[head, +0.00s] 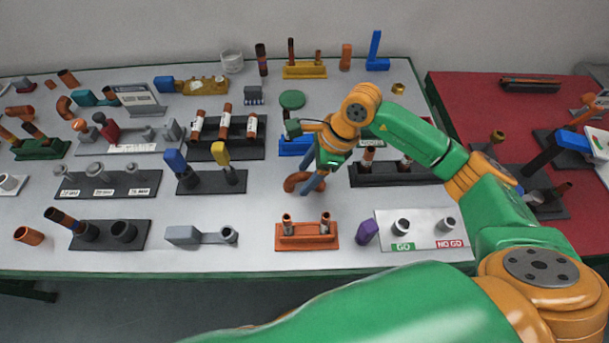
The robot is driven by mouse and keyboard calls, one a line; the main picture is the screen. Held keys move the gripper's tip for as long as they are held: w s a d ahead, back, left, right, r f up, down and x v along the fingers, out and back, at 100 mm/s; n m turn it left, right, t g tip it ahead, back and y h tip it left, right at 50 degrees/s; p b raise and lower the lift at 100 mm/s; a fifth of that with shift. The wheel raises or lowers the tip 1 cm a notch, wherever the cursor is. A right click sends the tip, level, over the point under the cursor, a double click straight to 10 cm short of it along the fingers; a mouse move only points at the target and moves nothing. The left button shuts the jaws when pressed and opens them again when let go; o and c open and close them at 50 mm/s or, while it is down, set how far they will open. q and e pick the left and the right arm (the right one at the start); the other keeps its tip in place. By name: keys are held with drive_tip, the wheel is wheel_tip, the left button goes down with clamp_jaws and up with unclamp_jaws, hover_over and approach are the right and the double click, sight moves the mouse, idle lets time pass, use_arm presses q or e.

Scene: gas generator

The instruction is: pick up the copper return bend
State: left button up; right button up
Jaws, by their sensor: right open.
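A curved copper piece, which looks like the copper return bend (292,183), lies on the grey table (262,207) near its middle. My right gripper (311,184) points down over it from above, with its blue-grey fingers at the bend's right side. The fingers are open and partly hide the bend. I cannot tell whether they touch it. My left gripper is out of view.
An orange stand (307,240) with two copper fittings is in front of the bend. A black rack (395,175) is to its right and a blue block (295,146) behind. A GO/NO GO plate (423,225) lies front right. Another copper bend (65,107) lies far left.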

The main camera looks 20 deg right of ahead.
drive_tip(key=shift+w+a+f, duration=0.1)
drive_tip(key=shift+a+f, duration=0.2)
drive_tip(key=shift+f, duration=0.35)
clamp_jaws()
